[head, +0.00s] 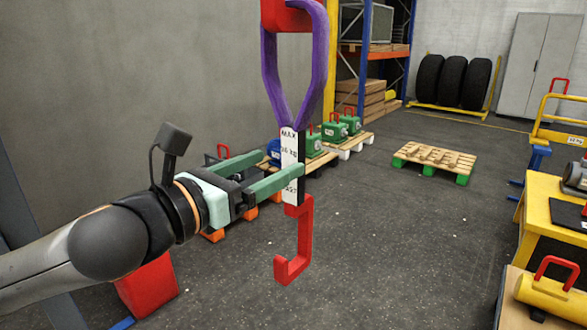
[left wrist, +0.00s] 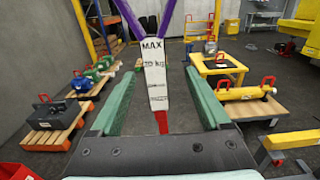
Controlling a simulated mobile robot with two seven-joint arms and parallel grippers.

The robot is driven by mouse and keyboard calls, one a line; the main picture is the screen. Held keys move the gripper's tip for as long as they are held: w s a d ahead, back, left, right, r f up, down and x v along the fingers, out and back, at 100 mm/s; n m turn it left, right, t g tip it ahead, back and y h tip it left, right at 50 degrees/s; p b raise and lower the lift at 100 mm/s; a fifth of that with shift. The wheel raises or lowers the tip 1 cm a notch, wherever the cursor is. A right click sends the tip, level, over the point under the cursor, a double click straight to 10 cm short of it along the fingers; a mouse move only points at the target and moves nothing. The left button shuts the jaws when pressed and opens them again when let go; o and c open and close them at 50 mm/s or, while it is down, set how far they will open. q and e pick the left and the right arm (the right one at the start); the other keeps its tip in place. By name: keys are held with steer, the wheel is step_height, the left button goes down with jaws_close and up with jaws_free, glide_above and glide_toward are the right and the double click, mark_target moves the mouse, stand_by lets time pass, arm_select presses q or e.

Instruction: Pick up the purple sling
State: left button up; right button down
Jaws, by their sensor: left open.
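The purple sling (head: 269,60) hangs as a loop from a red hook or block (head: 286,17) at the top of the head view. Its lower end meets a white plate (head: 289,150) marked MAX and a kg figure. A red hook (head: 304,232) hangs below the plate. My left gripper (head: 282,163) is open, with its green fingers on either side of the plate, below the sling. In the left wrist view, the plate (left wrist: 155,75) stands between the fingers with gaps on both sides, and the sling (left wrist: 130,18) rises above it. My right gripper is not in view.
A yellow table (head: 545,190) and a yellow cylinder (head: 550,295) are at the right. The middle floor is clear.

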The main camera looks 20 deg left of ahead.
mark_target(293, 155)
arm_select(q)
steer(key=x, duration=0.4)
steer(key=shift+w+d, duration=0.1)
steer(key=shift+w, duration=0.15)
steer(key=shift+a+r+x, duration=0.1)
steer(key=shift+a+x, duration=0.1)
steer(key=shift+x, duration=1.2)
steer(key=shift+a+r+x, duration=0.1)
steer(key=shift+a+x, duration=0.1)
steer(key=shift+x, duration=1.15)
steer(key=shift+w, duration=0.1)
jaws_close()
steer(key=shift+r, duration=0.15)
